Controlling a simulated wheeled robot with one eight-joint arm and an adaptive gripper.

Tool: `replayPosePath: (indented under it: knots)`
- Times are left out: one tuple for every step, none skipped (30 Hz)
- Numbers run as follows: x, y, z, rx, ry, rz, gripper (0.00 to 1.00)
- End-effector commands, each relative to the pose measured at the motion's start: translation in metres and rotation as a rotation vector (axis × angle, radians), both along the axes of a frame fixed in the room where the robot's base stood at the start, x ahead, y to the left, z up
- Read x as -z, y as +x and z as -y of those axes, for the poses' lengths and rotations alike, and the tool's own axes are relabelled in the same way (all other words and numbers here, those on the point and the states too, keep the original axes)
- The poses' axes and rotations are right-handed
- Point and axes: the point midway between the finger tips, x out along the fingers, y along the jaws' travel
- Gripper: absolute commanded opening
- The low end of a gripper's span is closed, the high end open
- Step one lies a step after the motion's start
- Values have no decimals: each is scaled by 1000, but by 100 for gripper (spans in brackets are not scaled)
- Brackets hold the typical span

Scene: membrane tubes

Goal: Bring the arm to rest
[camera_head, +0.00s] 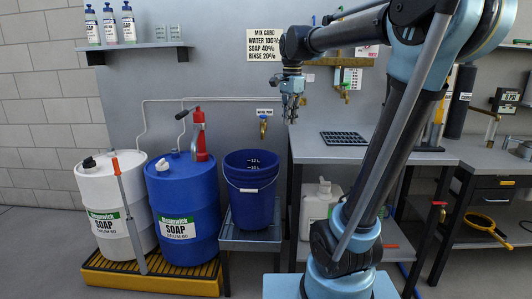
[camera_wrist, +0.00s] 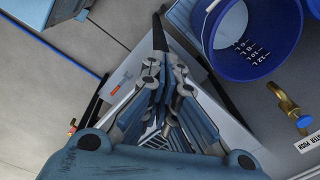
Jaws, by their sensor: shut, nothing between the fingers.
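My arm rises from its base at the right of the head view and bends over to the left. My gripper (camera_head: 291,108) hangs at its end, pointing down, in the air in front of the grey wall. It is to the right of the brass tap and above the left end of the workbench. In the wrist view my gripper (camera_wrist: 160,65) shows with its fingers drawn together and nothing between them. It touches nothing that I can see.
A blue bucket (camera_head: 251,191) stands on a low stand below the tap (camera_head: 263,127). A blue drum (camera_head: 183,205) and a white drum (camera_head: 116,210) stand on a yellow pallet (camera_head: 150,282). The workbench (camera_head: 385,150) bears a dark rack (camera_head: 343,138).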

Motion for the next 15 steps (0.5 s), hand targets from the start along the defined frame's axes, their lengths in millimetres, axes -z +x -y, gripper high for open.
replayPosePath:
  knots:
    - [11,-14,10,-46,-2,7,0]
    - [17,-22,15,-82,-4,12,0]
    - [26,-31,21,-128,-6,17,0]
    - [33,-38,26,-162,-8,23,0]
    - [40,-46,31,-195,-10,27,0]
    - [49,-56,36,-242,-14,34,0]
    - [56,-63,41,-277,-17,39,0]
    - [64,-70,45,-311,-21,43,0]
    - [74,-80,50,-358,-25,49,0]
    - [81,-88,54,-392,-28,53,0]
    - [90,-95,58,-425,-32,58,0]
    - [100,-105,62,-471,-37,64,0]
    - [108,-112,66,-507,-41,69,0]
    - [117,-119,69,-541,-46,73,0]
    - [129,-129,73,-586,-53,79,0]
